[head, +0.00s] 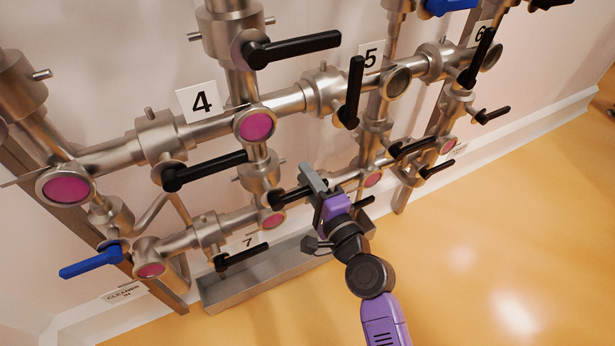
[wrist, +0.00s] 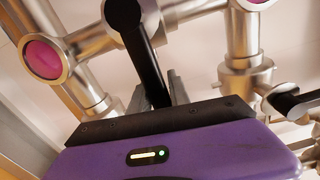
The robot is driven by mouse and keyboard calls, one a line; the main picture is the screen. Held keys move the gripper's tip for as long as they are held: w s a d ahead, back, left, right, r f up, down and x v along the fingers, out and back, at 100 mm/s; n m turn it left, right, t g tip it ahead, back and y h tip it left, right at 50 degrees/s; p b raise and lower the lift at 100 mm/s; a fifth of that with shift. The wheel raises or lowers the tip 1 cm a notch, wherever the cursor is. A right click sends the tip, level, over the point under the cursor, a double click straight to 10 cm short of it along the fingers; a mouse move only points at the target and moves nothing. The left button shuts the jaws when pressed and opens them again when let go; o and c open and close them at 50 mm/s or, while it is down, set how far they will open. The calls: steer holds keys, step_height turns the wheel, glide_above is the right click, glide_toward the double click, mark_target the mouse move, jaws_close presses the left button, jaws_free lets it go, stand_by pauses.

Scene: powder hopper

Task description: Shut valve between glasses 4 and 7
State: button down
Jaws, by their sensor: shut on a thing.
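Glass 4 (head: 255,125) is a pink round sight glass beside the "4" label. Glass 7 (head: 272,220) is a pink sight glass below it, near the "7" label. A short upright pipe joins them, with a valve with a black lever (head: 288,196) just above glass 7. The lever points right, roughly across that pipe. My gripper (head: 311,180) is at the lever's free end, shut on it. In the wrist view the black lever (wrist: 148,65) runs down between the fingers; its tip is hidden behind the purple gripper body.
Another black lever (head: 205,170) sits left of the pipe, and one (head: 352,92) stands upright near label 5. A low black lever (head: 242,257) is below glass 7. A metal trough (head: 265,280) runs underneath. The orange floor at right is clear.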

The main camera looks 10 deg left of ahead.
steer(key=shift+s+d+f, duration=0.1)
steer(key=shift+f, duration=0.8)
steer(key=c, duration=1.3)
jaws_free()
steer(key=shift+f, duration=0.1)
steer(key=shift+r, duration=0.35)
steer(key=v, duration=0.7)
steer(key=shift+s+d+r+b, duration=0.1)
steer(key=shift+s+d+b, duration=0.15)
steer(key=shift+b, duration=0.1)
